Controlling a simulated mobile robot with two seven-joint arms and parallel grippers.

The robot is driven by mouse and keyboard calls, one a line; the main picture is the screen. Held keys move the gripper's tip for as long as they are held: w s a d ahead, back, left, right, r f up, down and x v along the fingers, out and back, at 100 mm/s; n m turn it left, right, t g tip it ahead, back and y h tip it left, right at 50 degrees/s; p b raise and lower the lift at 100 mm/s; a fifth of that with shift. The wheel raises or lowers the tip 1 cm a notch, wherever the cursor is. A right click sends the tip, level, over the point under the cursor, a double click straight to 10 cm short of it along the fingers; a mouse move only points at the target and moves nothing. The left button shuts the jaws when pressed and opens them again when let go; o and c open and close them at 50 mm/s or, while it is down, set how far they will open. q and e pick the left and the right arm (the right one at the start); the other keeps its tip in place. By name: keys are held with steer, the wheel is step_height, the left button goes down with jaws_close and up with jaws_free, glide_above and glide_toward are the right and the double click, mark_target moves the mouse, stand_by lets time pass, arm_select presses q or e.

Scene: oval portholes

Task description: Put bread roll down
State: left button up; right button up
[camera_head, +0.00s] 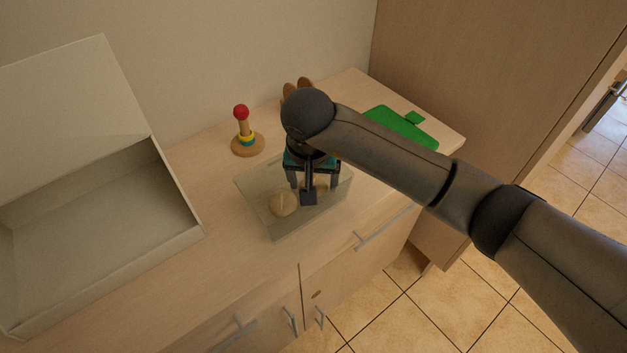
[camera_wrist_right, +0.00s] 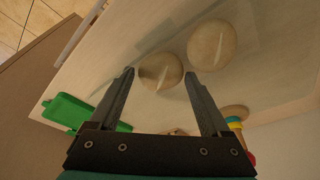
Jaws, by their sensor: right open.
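A clear glass-like container (camera_head: 278,234) stands on the cabinet top. One round tan bread roll (camera_head: 283,203) lies in it, and it also shows in the right wrist view (camera_wrist_right: 211,45). A second bread roll (camera_wrist_right: 160,72) lies beside it, between and just past the fingertips of my right gripper (camera_wrist_right: 160,75). In the head view my right gripper (camera_head: 313,186) points down into the container, and its body mostly hides the second roll. The jaws are apart, and I cannot tell whether either finger touches the roll. My left gripper is out of view.
A large open pale box (camera_head: 90,240) stands at the left. A ring-stacking toy with a red ball (camera_head: 245,135) stands behind the container. A flat green object (camera_head: 400,127) lies to the right. Brown objects (camera_head: 297,88) stand behind my arm, near the wall.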

steer(key=p+v, duration=0.1)
steer(key=v, duration=1)
